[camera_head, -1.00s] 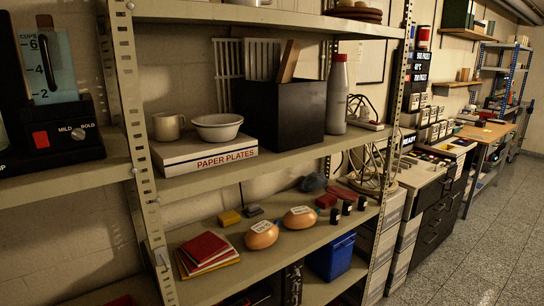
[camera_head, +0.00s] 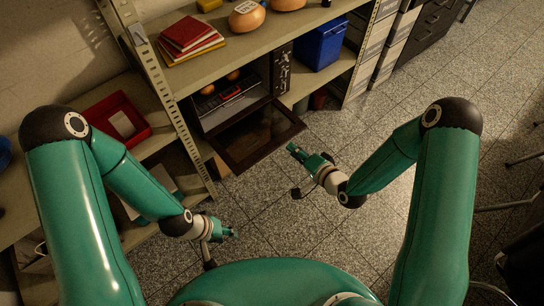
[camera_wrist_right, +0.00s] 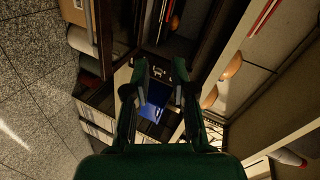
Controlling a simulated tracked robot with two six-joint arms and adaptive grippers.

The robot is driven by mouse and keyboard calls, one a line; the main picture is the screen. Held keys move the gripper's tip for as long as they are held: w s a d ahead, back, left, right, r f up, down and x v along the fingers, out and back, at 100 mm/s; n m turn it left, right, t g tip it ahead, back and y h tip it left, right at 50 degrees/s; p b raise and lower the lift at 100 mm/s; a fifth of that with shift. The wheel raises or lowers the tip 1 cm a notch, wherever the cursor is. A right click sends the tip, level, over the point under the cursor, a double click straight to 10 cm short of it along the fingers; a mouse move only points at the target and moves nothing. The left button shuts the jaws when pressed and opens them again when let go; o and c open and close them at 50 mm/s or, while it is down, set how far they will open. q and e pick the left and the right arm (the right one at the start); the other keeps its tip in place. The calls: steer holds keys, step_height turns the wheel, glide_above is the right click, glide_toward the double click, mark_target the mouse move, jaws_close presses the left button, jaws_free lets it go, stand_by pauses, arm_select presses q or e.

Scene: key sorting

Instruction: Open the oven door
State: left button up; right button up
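The oven (camera_head: 203,118) stands on the lower shelf in the head view, with dark and red details at its front. Its dark-framed door (camera_head: 258,133) is swung down and sticks out from the shelf, open. My right gripper (camera_head: 293,149) is just below and right of the door's outer edge; I cannot tell if they touch. In the right wrist view, its two fingers (camera_wrist_right: 161,68) are apart with nothing held between them. My left gripper (camera_head: 230,232) is lower left, well away from the door, and too small to tell whether it is open.
A blue bin (camera_head: 322,45) sits right of the oven on the shelf, and shows in the right wrist view (camera_wrist_right: 152,108). A red tray (camera_head: 99,127) is on the left shelf. Red books (camera_head: 190,33) lie above the oven.

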step_height(320, 180, down, 26)
steer(key=w+d+m+t+y+b, duration=0.25)
steer(key=t+y+b, duration=0.2)
steer(key=b, duration=1.95)
steer(key=shift+h, duration=0.25)
steer(key=b+x, duration=0.3)
steer(key=x, duration=1.2)
steer(key=shift+s+r, duration=0.1)
steer(key=shift+r, duration=0.05)
arm_select(q)
step_height(320, 180, down, 29)
steer(key=shift+f, duration=0.1)
arm_select(e)
jaws_close()
